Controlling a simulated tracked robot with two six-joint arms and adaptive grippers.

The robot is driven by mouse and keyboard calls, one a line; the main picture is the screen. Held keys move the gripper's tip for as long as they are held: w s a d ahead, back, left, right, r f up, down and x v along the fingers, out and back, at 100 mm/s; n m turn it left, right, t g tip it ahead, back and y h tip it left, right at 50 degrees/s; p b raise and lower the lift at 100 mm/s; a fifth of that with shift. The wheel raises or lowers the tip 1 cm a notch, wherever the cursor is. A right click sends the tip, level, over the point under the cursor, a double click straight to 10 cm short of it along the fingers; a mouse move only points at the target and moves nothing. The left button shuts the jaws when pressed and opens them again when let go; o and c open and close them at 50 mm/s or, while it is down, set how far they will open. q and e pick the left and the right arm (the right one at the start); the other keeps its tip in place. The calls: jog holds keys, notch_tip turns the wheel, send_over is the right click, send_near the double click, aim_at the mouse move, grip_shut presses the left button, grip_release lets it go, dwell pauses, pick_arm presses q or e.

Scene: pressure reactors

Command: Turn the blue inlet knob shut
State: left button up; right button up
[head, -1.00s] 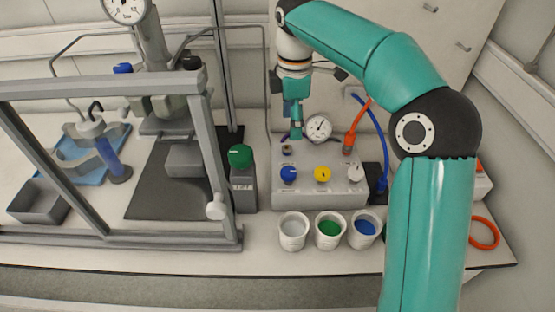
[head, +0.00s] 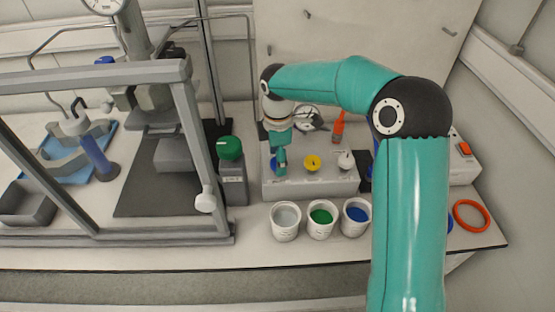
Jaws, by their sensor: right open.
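The blue inlet knob (head: 273,163) is on the left of the grey control box (head: 322,187), mostly hidden behind my right gripper. My right gripper (head: 281,165) points down at the knob from above, with its teal fingers in front of it. It is open. I cannot tell whether the fingers touch the knob or stand around it. A yellow knob (head: 313,162) and a white knob (head: 346,160) sit to the right on the same box. My left gripper is not in view.
White cups with grey (head: 286,217), green (head: 320,217) and blue (head: 357,214) contents stand before the box. A grey frame (head: 190,130) rises further left. A pressure gauge (head: 306,117) is partly hidden behind my arm.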

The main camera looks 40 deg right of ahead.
jog(key=shift+f, duration=0.45)
jog(key=shift+a+r, duration=0.1)
jog(key=c, duration=1.1)
jog(key=shift+c, duration=0.2)
